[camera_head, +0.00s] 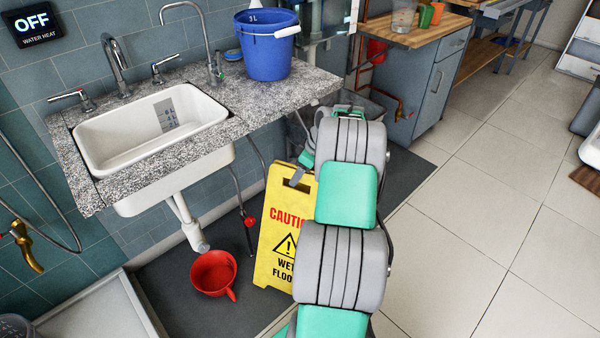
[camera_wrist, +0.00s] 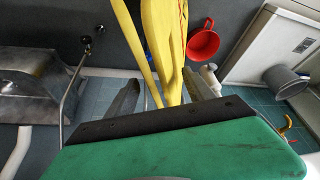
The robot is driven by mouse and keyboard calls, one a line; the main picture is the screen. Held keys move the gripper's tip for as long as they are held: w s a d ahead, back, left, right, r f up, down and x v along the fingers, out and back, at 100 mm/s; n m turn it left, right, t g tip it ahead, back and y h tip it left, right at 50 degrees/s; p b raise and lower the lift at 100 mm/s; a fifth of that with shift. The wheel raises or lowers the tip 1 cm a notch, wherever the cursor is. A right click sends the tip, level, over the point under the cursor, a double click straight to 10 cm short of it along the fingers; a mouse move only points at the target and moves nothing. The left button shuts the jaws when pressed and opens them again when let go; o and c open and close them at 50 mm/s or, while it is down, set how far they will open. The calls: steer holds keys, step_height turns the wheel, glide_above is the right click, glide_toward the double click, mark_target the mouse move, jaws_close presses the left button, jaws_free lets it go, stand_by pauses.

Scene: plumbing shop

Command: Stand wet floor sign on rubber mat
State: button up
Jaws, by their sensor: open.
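The yellow wet floor sign (camera_head: 275,240) stands upright on the dark rubber mat (camera_head: 179,290) beneath the sink counter. My arm hides part of its right side in the head view. In the wrist view the sign (camera_wrist: 157,35) runs up from between my gripper's fingers. My gripper (camera_wrist: 150,92) is open, with one finger on each side of the sign's top. I cannot tell whether either finger touches it. In the head view my gripper (camera_head: 299,178) is mostly hidden behind my arm, near the sign's handle slot.
A red pot (camera_head: 213,272) sits on the mat left of the sign. A blue bucket (camera_head: 266,50) stands on the granite counter (camera_head: 225,103) beside the white sink (camera_head: 150,130). A grey cabinet (camera_head: 436,95) is behind. Tiled floor (camera_head: 480,240) at right is clear.

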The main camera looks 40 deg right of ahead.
steer(key=p+v, duration=0.3)
steer(key=v, duration=0.9)
steer(key=w+a+r+m, duration=0.1)
steer(key=a+r, duration=0.2)
steer(key=a, duration=0.7)
steer(key=w+a+r+m, duration=0.1)
steer(key=a+r, duration=0.2)
steer(key=a, duration=0.7)
steer(key=s+a+f+m+g+h, duration=0.1)
steer(key=s+a+f+m, duration=0.1)
steer(key=s+a, duration=1.4)
steer(key=shift+s+a+f+m+g+h, duration=0.15)
steer(key=shift+a+f+m+g+h, duration=0.2)
steer(key=shift+a, duration=0.45)
